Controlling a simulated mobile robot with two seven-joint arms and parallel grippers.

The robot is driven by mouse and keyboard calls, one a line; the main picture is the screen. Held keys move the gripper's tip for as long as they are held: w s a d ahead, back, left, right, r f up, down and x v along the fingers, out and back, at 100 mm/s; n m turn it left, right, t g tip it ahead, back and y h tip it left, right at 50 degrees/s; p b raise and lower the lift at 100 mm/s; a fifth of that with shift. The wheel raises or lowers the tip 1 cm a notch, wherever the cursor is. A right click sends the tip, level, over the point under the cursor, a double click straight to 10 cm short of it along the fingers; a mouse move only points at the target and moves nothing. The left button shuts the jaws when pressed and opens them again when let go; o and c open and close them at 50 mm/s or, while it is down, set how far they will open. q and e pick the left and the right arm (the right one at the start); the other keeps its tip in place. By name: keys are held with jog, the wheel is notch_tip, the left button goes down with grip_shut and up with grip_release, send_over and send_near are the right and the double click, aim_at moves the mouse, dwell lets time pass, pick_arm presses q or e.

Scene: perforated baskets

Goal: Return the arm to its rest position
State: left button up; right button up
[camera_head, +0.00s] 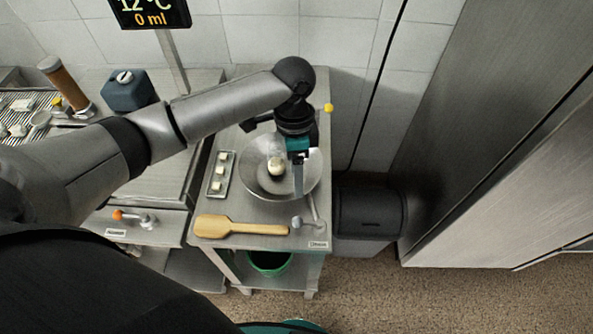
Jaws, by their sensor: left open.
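My left arm comes in from the left and reaches over a small metal table (205,238). My left gripper (299,180) points down over a round metal bowl (260,184) on this table. It is open, and I see nothing held between its fingers. A pale round piece (276,167) shows in the bowl beside the gripper. The wrist and gripper hide part of the bowl's right side. My right gripper is not in view.
A small tray (231,186) with pale pieces lies left of the bowl. A wooden paddle (240,226) lies at the table's front. A display (150,12) stands behind. A dark bin (368,211) is right of the table. Open floor lies at front right.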

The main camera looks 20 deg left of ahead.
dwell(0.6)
pick_arm(q)
jog(key=s+d+f+n+t+h, duration=0.2)
jog(key=s+d+f+n+t, duration=0.1)
jog(key=s+d, duration=0.45)
jog(key=s+a+r+n+t+y, duration=0.2)
jog(key=s+a+n+t+y, duration=0.1)
jog(key=s+a+n, duration=0.5)
notch_tip(320, 180, down, 30)
jog(key=s+a+m+g+b, duration=0.1)
jog(key=g+b, duration=0.1)
jog(key=b, duration=0.7)
jog(key=s+a+f+b, duration=0.1)
jog(key=s+f+b, duration=0.3)
jog(key=s+f, duration=0.4)
jog(key=s+a+f+g+b, duration=0.1)
jog(key=s+f+b, duration=0.4)
jog(key=f, duration=1.1)
jog(key=s+a, duration=0.1)
jog(key=s, duration=0.2)
jog(key=shift+s+f, duration=0.15)
jog(key=shift+f, duration=0.1)
jog(key=shift+a, duration=0.1)
